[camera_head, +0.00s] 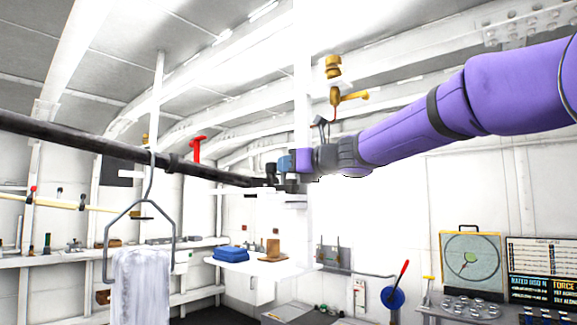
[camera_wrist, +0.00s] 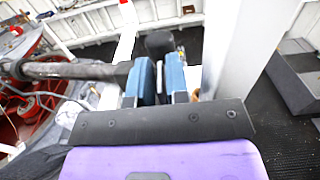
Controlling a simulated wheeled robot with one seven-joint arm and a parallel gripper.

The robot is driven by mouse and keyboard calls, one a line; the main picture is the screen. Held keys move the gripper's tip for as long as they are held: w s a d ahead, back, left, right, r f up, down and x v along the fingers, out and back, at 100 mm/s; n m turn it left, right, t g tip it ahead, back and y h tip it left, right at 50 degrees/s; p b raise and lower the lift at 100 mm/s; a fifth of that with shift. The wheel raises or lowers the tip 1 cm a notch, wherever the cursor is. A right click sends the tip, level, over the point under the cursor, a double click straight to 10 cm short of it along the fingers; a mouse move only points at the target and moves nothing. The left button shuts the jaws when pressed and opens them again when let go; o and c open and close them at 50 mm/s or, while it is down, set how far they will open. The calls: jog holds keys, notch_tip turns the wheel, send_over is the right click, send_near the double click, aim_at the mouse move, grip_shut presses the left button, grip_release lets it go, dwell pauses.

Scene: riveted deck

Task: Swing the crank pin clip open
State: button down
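My gripper (camera_head: 284,167) is at the end of my purple arm, close to the end of a long dark bar (camera_head: 85,145). In the wrist view, my gripper's two blue fingers (camera_wrist: 158,76) stand a little apart. A black rounded piece (camera_wrist: 160,43) shows just beyond and between their tips; it may be part of the crank pin clip. The frames do not show whether the fingers touch it. The dark bar (camera_wrist: 70,70) comes in from the left and ends beside the left finger. I cannot pick out the clip clearly, as the fingers partly hide that spot.
A white post (camera_wrist: 222,50) rises close to my gripper's right. A brass fitting (camera_head: 335,85) hangs above my arm. A white table (camera_head: 262,262) stands below.

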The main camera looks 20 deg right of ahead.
jog(key=shift+d+n+g+y, duration=0.15)
jog(key=shift+n+g+y, duration=0.4)
jog(key=shift+y, duration=0.25)
jog(key=shift+n, duration=0.25)
jog(key=c, duration=1.3)
grip_release()
jog(key=v, duration=1)
jog(key=shift+s+d, duration=0.2)
jog(key=shift+d, duration=0.1)
